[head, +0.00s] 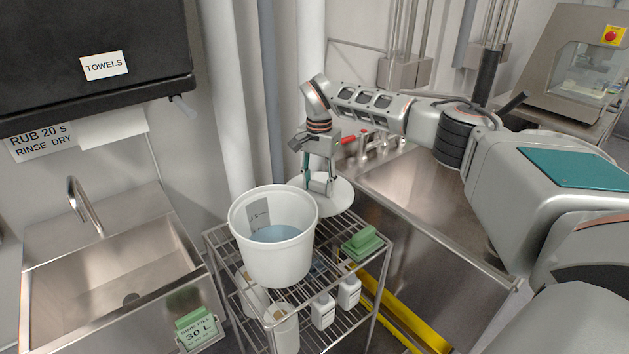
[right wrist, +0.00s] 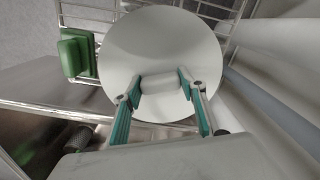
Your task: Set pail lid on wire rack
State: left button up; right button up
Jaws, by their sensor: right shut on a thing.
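The pail lid (head: 333,196) is a white round disc at the back of the wire rack (head: 345,238), just behind and right of the white pail. It also shows in the right wrist view (right wrist: 160,50), over the rack's wires. My right gripper (head: 320,190) points down at the lid, its fingers shut on the raised grip at the lid's middle (right wrist: 158,83). I cannot tell whether the lid touches the rack. The white pail (head: 272,255) stands upright and open on the rack's top shelf, with bluish liquid inside. My left gripper is not in view.
A green block (head: 362,243) lies on the rack's right side. Several white bottles stand on the lower shelf. Steel sinks (head: 120,275) flank the rack on both sides. Pipes (head: 230,90) run close behind it, and a yellow bar (head: 400,320) lies low at the right.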

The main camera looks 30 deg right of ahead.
aim_at(318, 192)
notch_tip(318, 192, down, 4)
jog(key=shift+r+b, duration=0.15)
jog(key=shift+b, duration=0.6)
jog(key=shift+f, duration=0.35)
jog(key=shift+f+b, duration=0.45)
jog(key=shift+f, duration=0.15)
jog(key=shift+f, duration=0.55)
jog(key=o, duration=1.2)
jog(key=shift+r, duration=0.1)
